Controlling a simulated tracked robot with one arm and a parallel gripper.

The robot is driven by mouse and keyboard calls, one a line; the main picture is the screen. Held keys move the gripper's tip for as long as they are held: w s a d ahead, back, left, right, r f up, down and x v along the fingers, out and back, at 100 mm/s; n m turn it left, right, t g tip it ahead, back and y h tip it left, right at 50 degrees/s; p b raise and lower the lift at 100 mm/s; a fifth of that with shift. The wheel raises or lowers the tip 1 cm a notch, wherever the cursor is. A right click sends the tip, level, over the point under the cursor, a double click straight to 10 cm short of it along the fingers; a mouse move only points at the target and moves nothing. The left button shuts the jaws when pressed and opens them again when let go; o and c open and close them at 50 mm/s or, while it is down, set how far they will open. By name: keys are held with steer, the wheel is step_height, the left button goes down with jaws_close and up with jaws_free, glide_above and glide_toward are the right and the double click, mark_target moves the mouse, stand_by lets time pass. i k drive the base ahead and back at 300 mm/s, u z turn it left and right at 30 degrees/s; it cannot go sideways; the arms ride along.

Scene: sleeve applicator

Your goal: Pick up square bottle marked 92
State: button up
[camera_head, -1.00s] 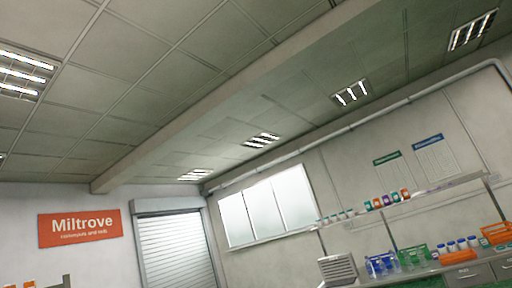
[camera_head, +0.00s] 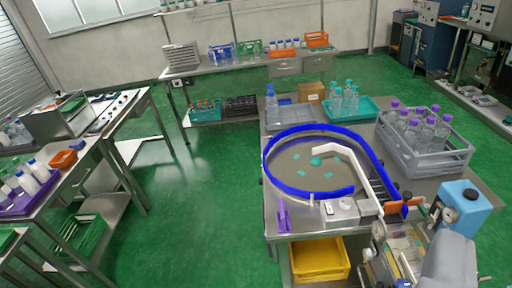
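No marking 92 is legible on any bottle, so I cannot tell which is the square bottle. Clear bottles with purple caps (camera_head: 412,130) stand in a grey crate at the right of the middle table. Clear bottles with teal caps (camera_head: 336,103) stand in a teal tray behind the round table. One clear bottle with a blue cap (camera_head: 272,106) stands at the table's back left. My gripper is not in view.
A round turntable with a blue rail (camera_head: 267,168) fills the middle table. A yellow bin (camera_head: 320,262) is under its front. A blue machine (camera_head: 462,208) stands at right. A side bench (camera_head: 60,165) is at left. Green floor (camera_head: 195,215) between them is clear.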

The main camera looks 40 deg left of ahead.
mark_target(37, 169)
steer(key=u, duration=2.75)
steer(key=k, duration=0.5)
steer(key=i, duration=0.5)
steer(key=u, duration=0.1)
steer(key=k, duration=0.3)
steer(key=z, duration=0.6)
